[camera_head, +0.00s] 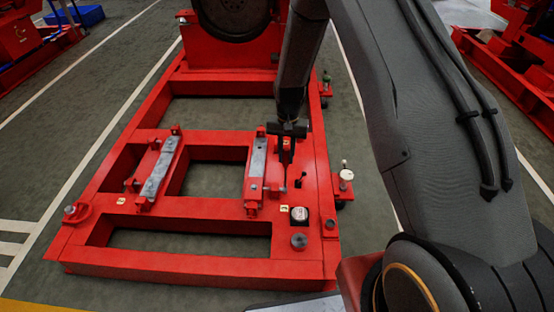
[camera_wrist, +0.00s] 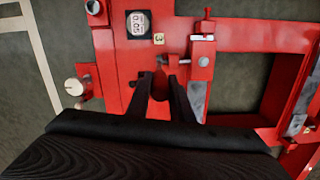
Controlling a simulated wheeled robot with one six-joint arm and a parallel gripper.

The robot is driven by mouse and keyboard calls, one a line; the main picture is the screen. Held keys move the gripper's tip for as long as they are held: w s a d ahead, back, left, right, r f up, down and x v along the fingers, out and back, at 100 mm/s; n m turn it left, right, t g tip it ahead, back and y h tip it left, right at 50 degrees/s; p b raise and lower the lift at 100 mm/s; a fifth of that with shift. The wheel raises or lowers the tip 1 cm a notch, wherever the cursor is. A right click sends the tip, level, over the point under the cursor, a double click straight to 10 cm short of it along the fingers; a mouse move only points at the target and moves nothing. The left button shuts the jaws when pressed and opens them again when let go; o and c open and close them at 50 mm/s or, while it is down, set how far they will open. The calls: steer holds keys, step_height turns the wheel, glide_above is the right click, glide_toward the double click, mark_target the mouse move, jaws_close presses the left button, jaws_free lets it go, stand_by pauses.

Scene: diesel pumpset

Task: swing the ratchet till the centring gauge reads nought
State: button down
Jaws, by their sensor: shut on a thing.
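My gripper (camera_head: 287,150) reaches down to the right side of the red pumpset frame (camera_head: 215,265). In the wrist view its two dark fingers (camera_wrist: 160,98) are closed on a dark, reddish upright handle, seemingly the ratchet (camera_wrist: 158,84). The ratchet's lower part is hard to make out. The centring gauge (camera_head: 299,215) is a small white face in a black square on the frame's front right.
Two grey metal pads (camera_head: 160,167) (camera_head: 257,158) lie on the frame's crossbars, with bolts at their ends. A small black lever (camera_head: 300,179) stands right of my gripper. A white-topped knob (camera_head: 346,174) projects from the right side. A large dark wheel (camera_head: 236,14) stands behind.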

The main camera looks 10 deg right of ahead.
steer(key=c, duration=1.6)
jaws_free()
steer(key=shift+o, duration=0.2)
steer(key=shift+w+r+p, duration=0.2)
steer(key=shift+r+p, duration=0.25)
steer(key=shift+r, duration=1.5)
steer(key=shift+w+r+p, duration=0.15)
steer(key=shift+r+p, duration=0.25)
steer(key=shift+r, duration=1.55)
